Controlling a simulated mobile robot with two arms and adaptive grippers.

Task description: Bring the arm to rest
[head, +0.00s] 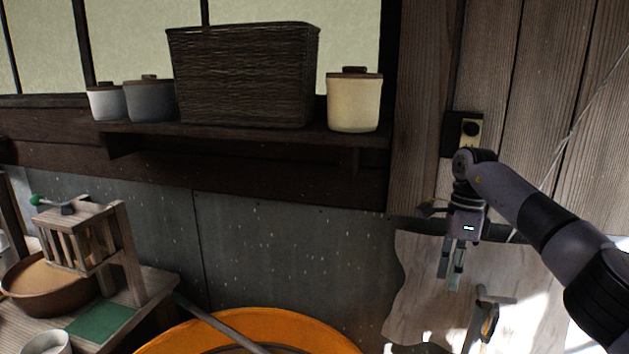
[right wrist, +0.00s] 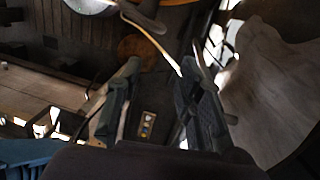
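My right gripper (head: 450,284) hangs with its fingers pointing down, in front of the wooden wall and a pale, wavy-edged board (head: 415,290). Its arm comes in from the right edge. In the right wrist view the two fingers (right wrist: 161,66) stand apart with nothing visible held between them, so it is open and empty. My left gripper is in neither view.
A dark bar (head: 406,224) runs behind my right gripper, and a dark-handled tool (head: 488,322) is below it. A shelf (head: 240,133) holds a wicker basket (head: 245,75) and lidded jars, including a cream one (head: 354,105). An orange tub (head: 290,325) stands below.

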